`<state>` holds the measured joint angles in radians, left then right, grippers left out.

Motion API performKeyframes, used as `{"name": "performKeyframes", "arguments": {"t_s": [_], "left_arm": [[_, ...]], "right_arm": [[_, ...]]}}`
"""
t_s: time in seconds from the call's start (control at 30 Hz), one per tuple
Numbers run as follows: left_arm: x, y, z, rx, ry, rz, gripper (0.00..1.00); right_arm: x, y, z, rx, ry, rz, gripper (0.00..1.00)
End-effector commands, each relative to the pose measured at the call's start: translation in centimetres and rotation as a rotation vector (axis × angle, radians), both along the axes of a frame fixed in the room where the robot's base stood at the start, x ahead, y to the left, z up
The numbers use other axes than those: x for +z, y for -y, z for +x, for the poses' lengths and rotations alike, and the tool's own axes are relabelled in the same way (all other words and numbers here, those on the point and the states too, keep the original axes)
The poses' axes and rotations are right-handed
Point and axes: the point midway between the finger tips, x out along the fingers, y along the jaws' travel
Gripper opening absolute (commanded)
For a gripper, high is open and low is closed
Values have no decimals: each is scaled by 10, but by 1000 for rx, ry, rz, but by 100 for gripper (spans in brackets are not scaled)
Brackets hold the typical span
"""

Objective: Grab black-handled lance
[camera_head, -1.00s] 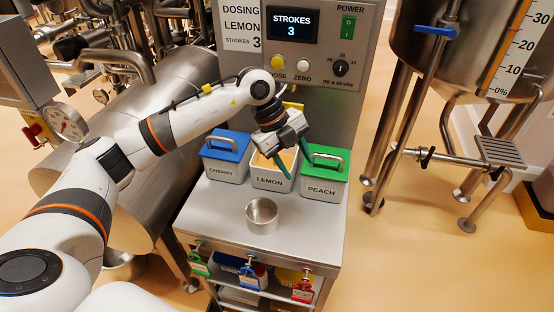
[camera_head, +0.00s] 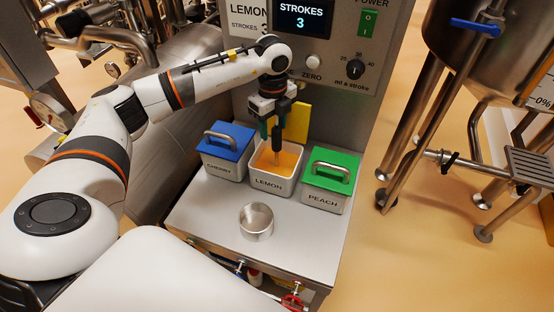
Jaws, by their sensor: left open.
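The black-handled lance (camera_head: 277,146) stands upright in the open LEMON bin (camera_head: 272,185), its thin lower end in the orange-yellow contents. My left gripper (camera_head: 281,128) is directly above the bin and points down. Its teal fingers are apart, and the black handle shows below and between them. Contact with the handle cannot be made out; the gripper hides the handle's top. My right gripper is out of view.
The CHERRY bin (camera_head: 224,156) with a blue lid and the PEACH bin (camera_head: 329,180) with a green lid flank the LEMON bin closely. A yellow panel (camera_head: 301,122) stands behind. A metal cup (camera_head: 256,222) sits in front on the steel top. The dosing panel (camera_head: 334,65) rises behind.

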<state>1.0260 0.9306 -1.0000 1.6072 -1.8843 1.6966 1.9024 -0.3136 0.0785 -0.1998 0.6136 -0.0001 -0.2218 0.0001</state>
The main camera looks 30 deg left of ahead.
Motion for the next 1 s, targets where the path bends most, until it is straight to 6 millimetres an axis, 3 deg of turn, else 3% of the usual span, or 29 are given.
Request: {"name": "performKeyframes", "arguments": {"t_s": [0.23,0.5,0.77,0.87,1.0], "left_arm": [[-19,3,0,-1,-3,0,50],[-56,6,2,-1,0,-2,50],[-61,6,3,-2,2,-3,50],[-61,6,3,-2,2,-3,38],[-61,6,3,-2,2,-3,15]], "right_arm": [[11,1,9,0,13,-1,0],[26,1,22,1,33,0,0],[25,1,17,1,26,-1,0],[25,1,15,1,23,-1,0],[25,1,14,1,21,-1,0]]}}
